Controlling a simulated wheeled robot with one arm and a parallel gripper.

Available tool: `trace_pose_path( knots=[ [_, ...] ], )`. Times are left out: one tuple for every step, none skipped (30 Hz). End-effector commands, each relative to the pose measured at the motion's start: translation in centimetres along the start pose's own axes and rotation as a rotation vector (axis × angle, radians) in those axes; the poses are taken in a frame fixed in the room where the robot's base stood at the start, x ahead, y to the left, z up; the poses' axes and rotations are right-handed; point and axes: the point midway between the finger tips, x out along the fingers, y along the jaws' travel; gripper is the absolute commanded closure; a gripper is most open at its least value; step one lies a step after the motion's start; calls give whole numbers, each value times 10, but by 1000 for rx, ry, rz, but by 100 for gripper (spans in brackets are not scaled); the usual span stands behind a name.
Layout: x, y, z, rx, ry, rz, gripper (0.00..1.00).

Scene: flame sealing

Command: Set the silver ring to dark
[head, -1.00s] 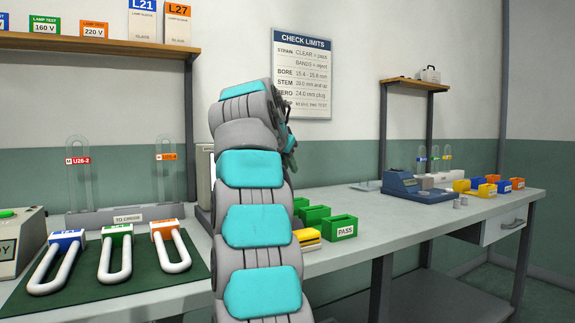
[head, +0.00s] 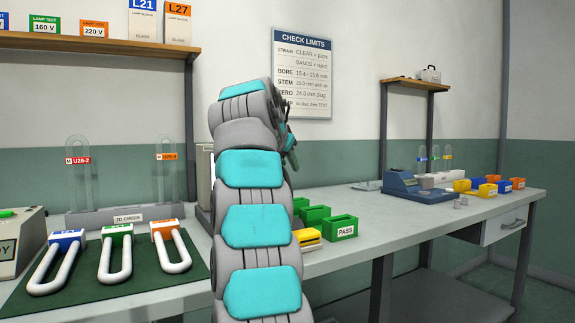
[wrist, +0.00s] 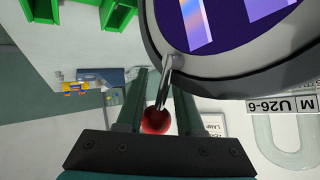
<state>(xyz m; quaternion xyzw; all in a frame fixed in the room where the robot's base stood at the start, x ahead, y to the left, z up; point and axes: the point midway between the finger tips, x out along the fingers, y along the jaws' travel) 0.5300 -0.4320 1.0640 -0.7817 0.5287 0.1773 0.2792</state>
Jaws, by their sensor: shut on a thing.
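The silver-grey ring (wrist: 210,72) fills the upper right of the wrist view, around a round purple field (wrist: 228,25) with pale, rainbow-tinted bars. A silver stem (wrist: 168,78) sticks out from the ring's rim and ends in a red ball knob (wrist: 157,121). My gripper (wrist: 158,95) has its two dark fingers on either side of the stem and knob, and is shut on this handle. In the head view my own arm hides the ring and most of the gripper.
Green bins (wrist: 95,8) lie at the wrist view's upper left. A U26-6 label (wrist: 280,104) and a glass U-tube (wrist: 285,145) are close on the right. In the head view, three white U-tubes lie on a green mat (head: 190,283); a rack (head: 90,217) stands behind.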

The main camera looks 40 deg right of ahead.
Motion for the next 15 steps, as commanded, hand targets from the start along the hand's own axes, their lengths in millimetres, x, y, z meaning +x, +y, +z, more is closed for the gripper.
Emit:
trace_pose_path(
  knots=[
    [-3,3,-8,7,12,0,70],
    [-3,3,-7,7,11,0,67],
    [-2,3,-6,7,9,2,62],
    [-2,3,-6,6,7,3,59],
    [-2,3,-5,6,5,3,56],
    [-2,3,-4,5,3,4,51],
    [-1,3,-3,5,2,5,48],
    [-1,3,-3,4,0,5,44],
    [0,3,-2,4,-1,6,40],
    [0,3,-2,4,-2,6,36],
    [0,3,-1,3,-3,6,34],
    [0,3,-1,3,-4,7,34],
    [0,3,0,3,-5,7,34],
    [0,3,0,3,-5,7,34],
    [0,3,0,3,-6,7,34]
  ],
)
